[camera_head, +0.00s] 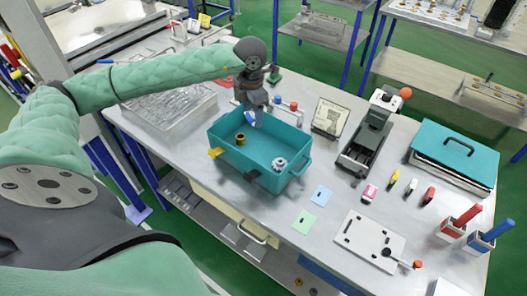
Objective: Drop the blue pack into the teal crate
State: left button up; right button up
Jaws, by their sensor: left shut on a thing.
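The teal crate (235,172) stands open on the grey table in the middle of the head view. A brass-coloured ring-like part (240,138) and a pale gear-like part (279,163) are inside it. My left gripper (253,116) comes down over the far part of the crate. It is shut on the blue pack (251,118), a small blue and white piece mostly hidden by the fingers. The pack appears to be over the crate's opening; its exact height cannot be told. My right gripper is not in view.
A grey device with an orange knob (370,135) and a teal-lidded box (456,150) stand to the right. A white plate with a lever (368,240), small coloured pieces and red and blue holders lie near the front right. A wire tray (170,112) is at the left.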

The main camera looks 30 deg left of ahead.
pick_arm(q)
jog(key=shift+w+f, duration=0.15)
jog(key=shift+f, duration=0.4)
jog(key=shift+w+f, duration=0.15)
jog(key=shift+f, duration=0.35)
jog(key=shift+s+f, duration=0.15)
jog(key=shift+f, duration=1.85)
jog(key=o, duration=1)
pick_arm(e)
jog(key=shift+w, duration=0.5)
